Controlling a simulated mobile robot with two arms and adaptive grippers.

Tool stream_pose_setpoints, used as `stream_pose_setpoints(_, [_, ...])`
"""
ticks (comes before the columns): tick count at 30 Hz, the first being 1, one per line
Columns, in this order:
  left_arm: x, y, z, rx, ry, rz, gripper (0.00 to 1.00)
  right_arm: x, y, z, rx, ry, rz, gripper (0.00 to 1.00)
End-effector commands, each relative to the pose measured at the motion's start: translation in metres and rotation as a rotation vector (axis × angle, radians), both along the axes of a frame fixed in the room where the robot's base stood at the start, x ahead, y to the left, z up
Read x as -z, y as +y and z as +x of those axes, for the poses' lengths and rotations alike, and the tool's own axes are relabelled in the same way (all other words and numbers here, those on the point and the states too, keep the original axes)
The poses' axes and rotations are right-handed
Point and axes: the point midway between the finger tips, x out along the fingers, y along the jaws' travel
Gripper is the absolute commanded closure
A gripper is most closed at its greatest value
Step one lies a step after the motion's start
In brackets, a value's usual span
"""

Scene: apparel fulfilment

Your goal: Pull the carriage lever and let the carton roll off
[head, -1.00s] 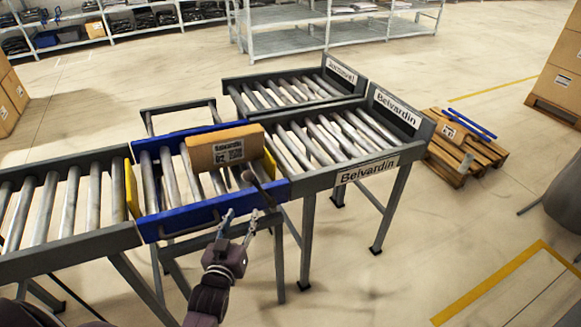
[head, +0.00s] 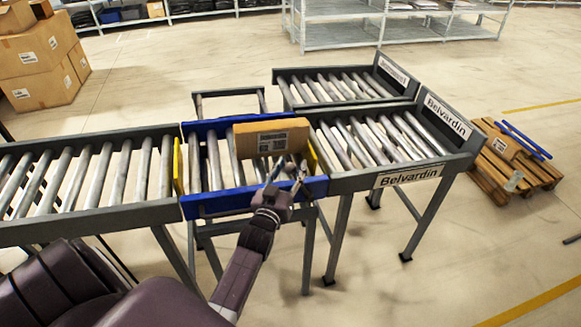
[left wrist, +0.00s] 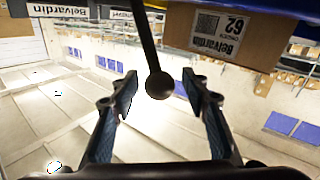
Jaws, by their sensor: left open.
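The brown carton (head: 270,137) with a printed label stands on the rollers of the blue carriage (head: 225,204). It also shows at the top of the left wrist view (left wrist: 215,35), its label reading Belvardin. The carriage lever is a dark rod with a round black knob (left wrist: 159,85). My left gripper (head: 288,176) is open at the carriage's front edge. In the left wrist view the knob appears between its two open fingers, with a visible gap on each side. In the head view the gripper partly hides the lever. My right gripper is not in view.
The carriage sits between the left roller conveyor (head: 90,222) and the front Belvardin lane (head: 385,180). A second lane (head: 335,90) lies behind. Yellow plates (head: 178,165) flank the carriage. A pallet (head: 510,170) stands at right, stacked cartons (head: 40,62) at back left.

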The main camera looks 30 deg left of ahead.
Motion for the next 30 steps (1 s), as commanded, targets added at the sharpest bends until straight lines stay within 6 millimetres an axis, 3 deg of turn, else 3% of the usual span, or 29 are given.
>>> stream_pose_setpoints(6, [-0.0001,-0.0001,0.0001,0.0,-0.001,0.0,0.6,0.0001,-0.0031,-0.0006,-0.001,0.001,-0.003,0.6])
stream_pose_setpoints(17, [0.0,-0.0002,-0.0001,0.0,0.0,-0.001,0.99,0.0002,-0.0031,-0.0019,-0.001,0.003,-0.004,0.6])
stream_pose_setpoints(30, [-0.004,0.0027,0.008,0.001,0.016,0.015,1.0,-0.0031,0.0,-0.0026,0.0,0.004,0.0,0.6])
